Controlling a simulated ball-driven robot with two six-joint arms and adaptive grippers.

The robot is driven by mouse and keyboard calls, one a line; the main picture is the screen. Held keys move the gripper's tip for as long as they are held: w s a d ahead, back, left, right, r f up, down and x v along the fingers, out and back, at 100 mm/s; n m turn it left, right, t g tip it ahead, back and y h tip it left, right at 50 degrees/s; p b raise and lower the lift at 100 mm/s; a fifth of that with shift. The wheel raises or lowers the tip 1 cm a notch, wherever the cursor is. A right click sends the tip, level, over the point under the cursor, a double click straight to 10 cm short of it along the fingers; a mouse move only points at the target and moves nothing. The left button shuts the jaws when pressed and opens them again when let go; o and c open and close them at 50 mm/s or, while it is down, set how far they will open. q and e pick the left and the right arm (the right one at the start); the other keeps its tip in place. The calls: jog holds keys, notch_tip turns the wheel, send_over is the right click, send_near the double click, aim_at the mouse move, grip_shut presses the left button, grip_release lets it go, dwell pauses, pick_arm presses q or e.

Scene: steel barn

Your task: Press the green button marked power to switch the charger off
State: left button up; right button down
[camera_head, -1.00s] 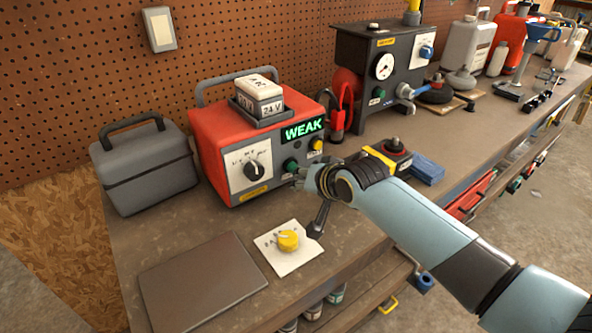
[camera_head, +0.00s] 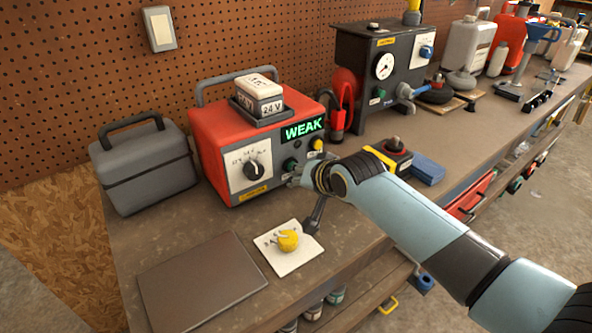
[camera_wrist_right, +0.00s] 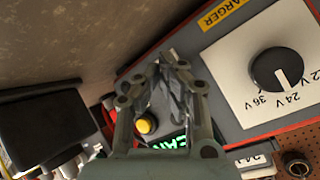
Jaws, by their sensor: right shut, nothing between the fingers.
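The charger (camera_head: 205,135) is a red box with a grey front, standing on the bench. The green button (camera_head: 290,164) is below the display, left of a yellow button (camera_head: 317,144). A black selector knob (camera_head: 254,170) is on the white dial plate; it also shows in the wrist view (camera_wrist_right: 279,70). My right gripper (camera_head: 292,182) is shut and empty, close in front of the charger's lower front, just below the green button. In the wrist view its fingers (camera_wrist_right: 168,60) hide the green button; contact cannot be told. My left gripper is not in view.
A 24 V battery (camera_head: 260,93) sits on top of the charger. A grey case (camera_head: 145,170) stands left. A yellow knob (camera_head: 288,240) on a white card and a dark flat panel (camera_head: 200,283) are in front. A black gauge box (camera_head: 350,55) stands behind right.

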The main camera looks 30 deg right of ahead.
jog(key=shift+w, duration=0.1)
jog(key=shift+s+r+p, duration=0.1)
jog(key=shift+s+p, duration=0.45)
jog(key=shift+s, duration=0.1)
jog(key=shift+s+d+p, duration=0.1)
jog(key=shift+s+p, duration=0.25)
jog(key=shift+s, duration=0.15)
jog(key=shift+s, duration=0.1)
